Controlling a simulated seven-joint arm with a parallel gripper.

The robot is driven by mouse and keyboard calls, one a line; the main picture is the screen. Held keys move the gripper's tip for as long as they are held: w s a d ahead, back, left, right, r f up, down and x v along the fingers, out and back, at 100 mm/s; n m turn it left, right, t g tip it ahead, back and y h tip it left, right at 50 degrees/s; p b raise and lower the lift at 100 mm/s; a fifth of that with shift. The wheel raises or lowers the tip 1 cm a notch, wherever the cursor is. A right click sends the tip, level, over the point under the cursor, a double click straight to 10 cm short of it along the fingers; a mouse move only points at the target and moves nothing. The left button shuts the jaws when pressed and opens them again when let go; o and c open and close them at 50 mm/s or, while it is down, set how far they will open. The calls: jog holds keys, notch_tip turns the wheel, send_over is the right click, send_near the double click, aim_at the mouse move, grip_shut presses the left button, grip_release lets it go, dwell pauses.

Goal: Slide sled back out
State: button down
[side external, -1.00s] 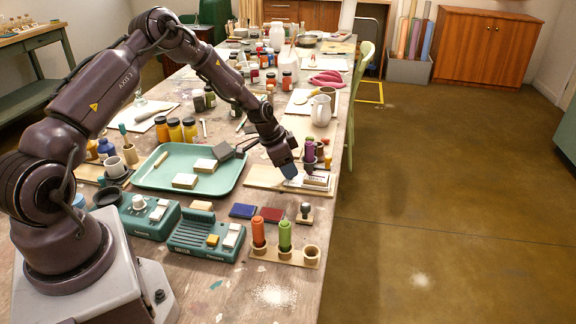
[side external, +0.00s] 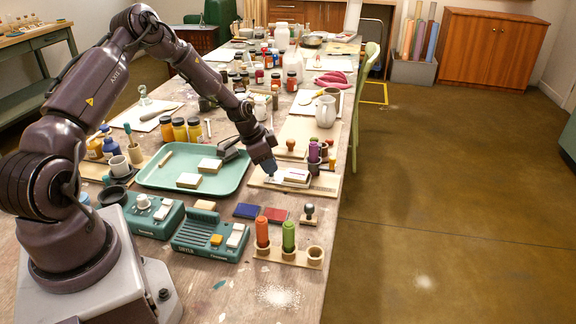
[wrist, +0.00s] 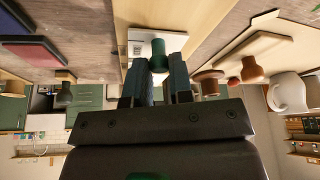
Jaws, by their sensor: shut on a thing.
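The sled shows as a low white block (side external: 297,176) on a pale wooden board (side external: 258,183) at the table's right edge. My gripper (side external: 270,170) is low over the board, just left of the white block. In the wrist view my gripper (wrist: 158,72) has its two fingers on either side of a green knob (wrist: 158,48) and is shut on it. A whitish plate (wrist: 140,37) lies beyond the knob on the wooden strip. The knob's lower part is partly hidden, and its join to the sled is not clear.
Purple and dark-topped holders (side external: 314,158) stand close behind the block. Blue and red ink pads (side external: 272,214) and a small stamp (side external: 308,214) are in front. A white pitcher (side external: 326,112) stands behind.

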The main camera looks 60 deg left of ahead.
jog(key=s+a, duration=0.3)
jog(key=shift+a, duration=0.1)
jog(key=c, duration=1)
grip_release()
jog(key=shift+s, duration=0.1)
jog(key=shift+c, duration=0.2)
jog(key=v, duration=1.3)
